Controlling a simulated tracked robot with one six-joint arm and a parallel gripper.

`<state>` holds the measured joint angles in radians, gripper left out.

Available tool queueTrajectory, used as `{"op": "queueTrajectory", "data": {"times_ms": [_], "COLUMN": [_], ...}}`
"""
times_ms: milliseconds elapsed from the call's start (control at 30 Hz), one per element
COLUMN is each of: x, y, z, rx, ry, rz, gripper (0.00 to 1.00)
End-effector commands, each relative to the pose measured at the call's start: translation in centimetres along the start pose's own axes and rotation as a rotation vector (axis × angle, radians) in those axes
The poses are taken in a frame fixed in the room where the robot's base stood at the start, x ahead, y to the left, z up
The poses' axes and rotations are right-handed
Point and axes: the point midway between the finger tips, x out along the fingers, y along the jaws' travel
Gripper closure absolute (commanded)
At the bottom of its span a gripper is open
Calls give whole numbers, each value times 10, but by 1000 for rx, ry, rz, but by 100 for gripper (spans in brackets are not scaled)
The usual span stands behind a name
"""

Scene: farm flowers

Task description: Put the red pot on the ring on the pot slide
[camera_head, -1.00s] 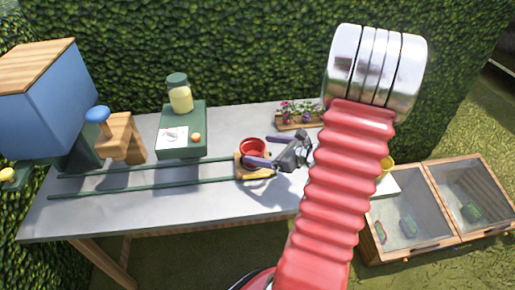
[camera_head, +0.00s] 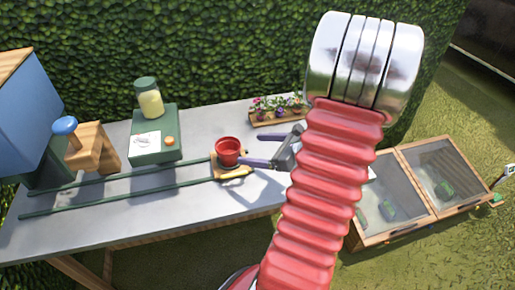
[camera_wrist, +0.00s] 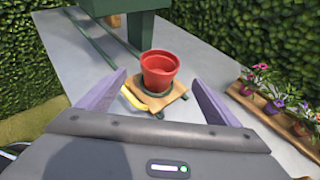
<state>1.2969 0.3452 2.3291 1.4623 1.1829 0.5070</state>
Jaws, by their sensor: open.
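The red pot (camera_head: 228,150) stands upright on the wooden pot slide (camera_head: 219,171) at the right end of two green rails. In the wrist view the red pot (camera_wrist: 159,71) sits on a dark green ring (camera_wrist: 153,97) on the wooden slide (camera_wrist: 172,103). My gripper (camera_head: 268,150) is open and empty, just right of the pot. In the wrist view its two purple fingers (camera_wrist: 158,92) are spread wide, and the pot is beyond them, apart from both.
Green rails (camera_head: 120,185) run left along the grey table (camera_head: 110,215). A green box with a jar (camera_head: 150,100) stands behind them. A wooden planter of flowers (camera_head: 277,115) is at the back right. Glass-topped cold frames (camera_head: 445,180) stand to the right.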

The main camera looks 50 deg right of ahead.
Motion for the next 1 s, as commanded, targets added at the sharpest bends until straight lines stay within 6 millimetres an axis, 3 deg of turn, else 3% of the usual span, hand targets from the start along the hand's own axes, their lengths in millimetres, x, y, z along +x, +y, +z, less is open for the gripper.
{"op": "queueTrajectory", "data": {"times_ms": [367,533,667,1000], "x": [0,8,21,40], "y": [0,14,47,166], "z": [0,9,26,62], "rx": [-1,-59,-189,-726], "ry": [0,17,56,177], "rz": [1,45,142,492], "gripper": [15,15,15,15]}}
